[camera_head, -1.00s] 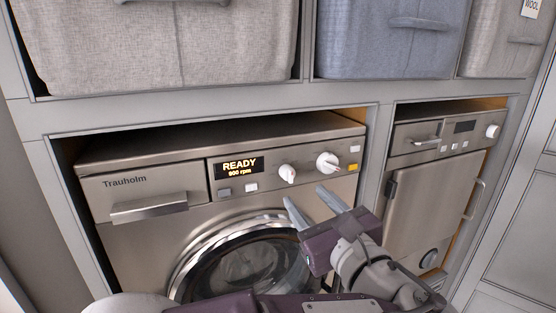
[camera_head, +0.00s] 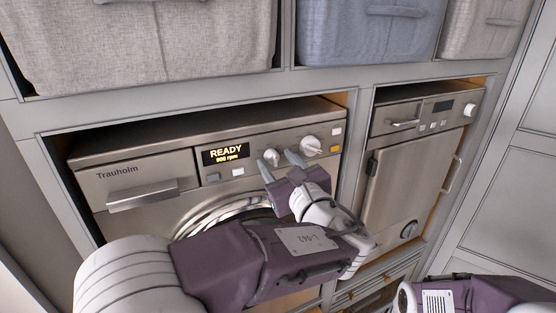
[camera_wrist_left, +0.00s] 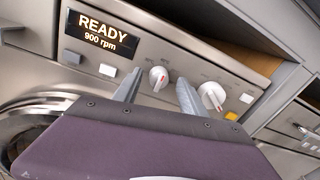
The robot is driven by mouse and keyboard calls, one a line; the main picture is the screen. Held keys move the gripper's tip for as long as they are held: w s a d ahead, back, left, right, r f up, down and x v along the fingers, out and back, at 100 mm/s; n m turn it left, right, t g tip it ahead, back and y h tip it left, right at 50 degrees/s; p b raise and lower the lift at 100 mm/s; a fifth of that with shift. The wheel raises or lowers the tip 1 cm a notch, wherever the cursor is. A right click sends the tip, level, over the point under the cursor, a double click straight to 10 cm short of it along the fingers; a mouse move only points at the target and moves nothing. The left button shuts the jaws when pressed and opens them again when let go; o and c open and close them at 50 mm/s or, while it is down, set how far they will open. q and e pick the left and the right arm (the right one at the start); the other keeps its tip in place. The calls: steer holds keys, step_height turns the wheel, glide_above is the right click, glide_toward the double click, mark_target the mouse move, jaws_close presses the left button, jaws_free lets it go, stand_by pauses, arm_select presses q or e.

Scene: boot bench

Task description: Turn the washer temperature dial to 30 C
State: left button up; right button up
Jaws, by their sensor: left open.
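The washer (camera_head: 150,165) has a front panel with two white dials. The dials' markings are too small to read. My left gripper (camera_head: 279,166) is open in front of the panel. In the left wrist view its fingertips (camera_wrist_left: 159,84) appear on either side of the smaller dial; contact cannot be told. My right gripper is out of view.
The washer display (camera_head: 226,154) reads READY, 900 rpm. Small buttons (camera_head: 238,171) sit below it, and a white and a yellow one are at the panel's right end. A second appliance (camera_head: 410,185) stands to the right. Fabric bins (camera_head: 365,32) fill the shelf above.

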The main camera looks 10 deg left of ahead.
arm_select(q)
steer(key=shift+s, duration=0.2)
steer(key=shift+c, duration=1.2)
jaws_close()
steer(key=shift+f+n+b, duration=0.2)
steer(key=shift+n+b, duration=0.1)
steer(key=shift+b, duration=0.4)
steer(key=n+b, duration=0.6)
steer(key=b, duration=0.3)
steer(key=shift+a+f, duration=0.1)
steer(key=shift+f, duration=0.05)
steer(key=n+b, duration=0.2)
steer(key=shift+r+n+y+b, duration=0.2)
steer(key=shift+n+y+b, duration=0.1)
steer(key=shift+b, duration=0.1)
steer(key=shift+r+n+b, duration=0.15)
steer(key=shift+n+b, duration=0.15)
steer(key=shift+n, duration=0.1)
steer(key=shift+r, duration=0.1)
